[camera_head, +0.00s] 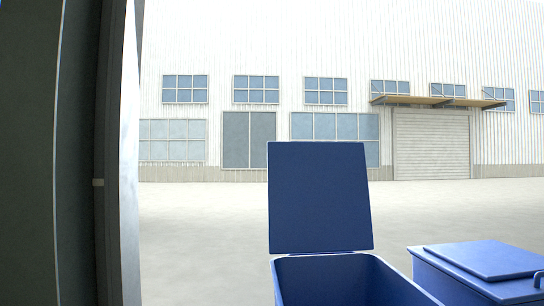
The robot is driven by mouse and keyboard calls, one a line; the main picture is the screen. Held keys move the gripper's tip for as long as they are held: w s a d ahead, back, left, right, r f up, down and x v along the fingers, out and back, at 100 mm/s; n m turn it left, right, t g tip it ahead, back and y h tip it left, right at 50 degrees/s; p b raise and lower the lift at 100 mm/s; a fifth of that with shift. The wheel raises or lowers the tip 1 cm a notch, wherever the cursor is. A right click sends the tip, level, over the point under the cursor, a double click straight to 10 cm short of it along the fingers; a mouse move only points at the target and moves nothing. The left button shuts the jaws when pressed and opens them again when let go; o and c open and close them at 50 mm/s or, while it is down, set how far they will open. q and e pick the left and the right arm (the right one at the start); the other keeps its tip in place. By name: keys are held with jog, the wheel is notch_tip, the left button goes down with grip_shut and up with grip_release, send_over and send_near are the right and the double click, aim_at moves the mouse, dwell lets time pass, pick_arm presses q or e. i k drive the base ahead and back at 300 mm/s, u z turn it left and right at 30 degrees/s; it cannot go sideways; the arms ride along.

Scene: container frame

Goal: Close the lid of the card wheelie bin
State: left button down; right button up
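A blue wheelie bin (283,282) stands at the bottom centre of the head view, cut off by the lower edge. Its flat blue lid (319,197) stands open and nearly upright at the bin's far side. The upper part of the bin's inside shows, and I see nothing in it. No marking shows which bin is the card one. Neither of my grippers is in view.
A second blue bin (455,284) with its lid (487,260) shut stands at the lower right. A dark post or frame (82,150) fills the left side. Open pale ground (200,230) reaches back to a white building (230,45) with a shutter door.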

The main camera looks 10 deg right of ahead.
aim_at(318, 199)
jog(key=u, duration=0.25)
jog(key=i, duration=3.9)
jog(key=z, duration=0.95)
